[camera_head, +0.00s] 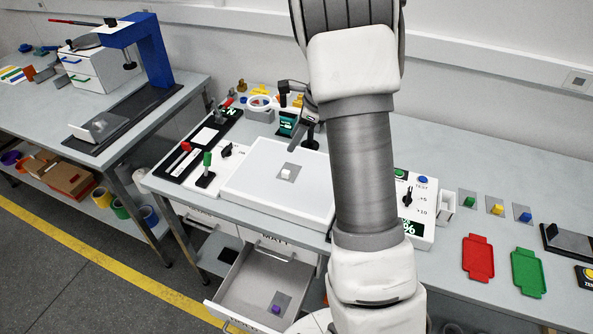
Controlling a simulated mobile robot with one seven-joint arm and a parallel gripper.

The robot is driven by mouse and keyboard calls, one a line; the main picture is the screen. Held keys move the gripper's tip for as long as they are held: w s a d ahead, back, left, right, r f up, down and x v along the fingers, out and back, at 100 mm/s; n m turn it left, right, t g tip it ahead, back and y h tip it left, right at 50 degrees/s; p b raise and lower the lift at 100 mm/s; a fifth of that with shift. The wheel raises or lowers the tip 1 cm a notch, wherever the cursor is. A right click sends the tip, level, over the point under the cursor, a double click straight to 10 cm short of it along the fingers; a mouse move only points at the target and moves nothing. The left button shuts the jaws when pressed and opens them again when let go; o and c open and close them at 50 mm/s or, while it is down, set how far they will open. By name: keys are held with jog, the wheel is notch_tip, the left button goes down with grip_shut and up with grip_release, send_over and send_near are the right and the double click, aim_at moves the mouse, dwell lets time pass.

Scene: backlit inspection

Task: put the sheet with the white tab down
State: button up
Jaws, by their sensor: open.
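The sheet with the white tab (289,179) is a small grey square lying on the white light panel (250,195), with its white block upright on top. My gripper (299,137) shows partly from behind my arm, at the far edge of the panel, beyond the sheet in the picture. It is open and apart from the white tab. Its upper part is hidden by my arm.
An open drawer (233,289) below the panel holds a grey sheet with a purple tab (277,308). Sheets with green (470,202), yellow (497,209) and blue (525,216) tabs lie right. Red (478,257) and green (528,272) trays lie nearby.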

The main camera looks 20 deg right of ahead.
jog(key=s+a+r+n, duration=0.6)
jog(key=r, duration=0.3)
jog(key=s+a+r+n+h, duration=0.1)
jog(key=s+a+r+n, duration=0.1)
jog(key=s+n, duration=0.4)
jog(key=s+a+r+n+t+h, duration=0.1)
jog(key=s+a+r+n, duration=0.1)
jog(key=s+n, duration=0.4)
jog(key=s+a+r+n+t+h, duration=0.1)
jog(key=s+a+r+n, duration=0.1)
jog(key=s+n, duration=0.4)
jog(key=s+r, duration=0.1)
jog(key=s, duration=0.4)
jog(key=shift+a+r, duration=0.15)
jog(key=shift+r, duration=0.25)
